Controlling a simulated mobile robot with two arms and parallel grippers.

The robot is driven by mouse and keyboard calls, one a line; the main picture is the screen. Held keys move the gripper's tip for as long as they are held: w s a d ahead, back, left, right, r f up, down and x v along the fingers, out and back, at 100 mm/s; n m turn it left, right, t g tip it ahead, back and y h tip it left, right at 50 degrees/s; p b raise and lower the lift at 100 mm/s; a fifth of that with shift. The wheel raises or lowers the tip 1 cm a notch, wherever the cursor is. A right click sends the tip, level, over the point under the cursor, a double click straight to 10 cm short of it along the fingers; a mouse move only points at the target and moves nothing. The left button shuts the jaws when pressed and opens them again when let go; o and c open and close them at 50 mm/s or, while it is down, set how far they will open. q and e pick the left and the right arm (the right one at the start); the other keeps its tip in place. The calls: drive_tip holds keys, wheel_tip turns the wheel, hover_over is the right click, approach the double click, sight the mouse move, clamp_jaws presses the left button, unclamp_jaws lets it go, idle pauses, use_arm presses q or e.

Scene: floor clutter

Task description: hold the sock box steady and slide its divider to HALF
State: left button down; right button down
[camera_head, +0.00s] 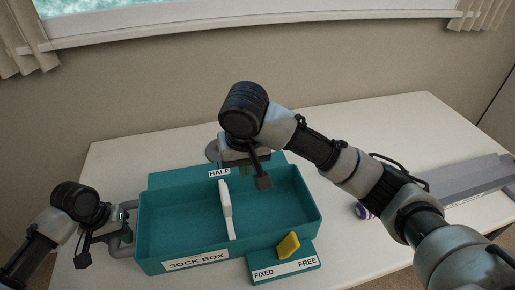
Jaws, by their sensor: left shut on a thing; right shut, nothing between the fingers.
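The teal sock box (180,262) stands on the table, its label facing me. A white divider (225,200) crosses its inside near the middle, its far end just below the HALF label (219,173). A yellow lever (288,245) sits on the front plate marked FIXED and FREE (285,270); I cannot tell which word it points to. My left gripper (126,212) is at the box's left side, shut on the grey side handle (123,248). My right gripper (243,160) is shut and empty over the box's back edge, right of the HALF label; its fingertips are largely hidden.
A grey tray-like object (465,182) lies at the table's right. A small purple round item (361,211) lies by my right arm. The table (120,160) is clear at back left; a wall stands behind.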

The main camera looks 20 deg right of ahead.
use_arm(q)
drive_tip(key=shift+s+f, duration=0.2)
drive_tip(key=shift+f, duration=0.1)
drive_tip(key=c, duration=1.2)
unclamp_jaws()
drive_tip(key=shift+w+d+r, duration=0.1)
drive_tip(key=shift+d+r, duration=0.05)
drive_tip(key=shift+c, duration=0.2)
drive_tip(key=o, duration=0.4)
drive_tip(key=shift+w, duration=0.15)
drive_tip(key=shift+a, duration=0.2)
wheel_tip(320, 180, up, 12)
drive_tip(key=a, duration=0.2)
drive_tip(key=shift+a, duration=0.1)
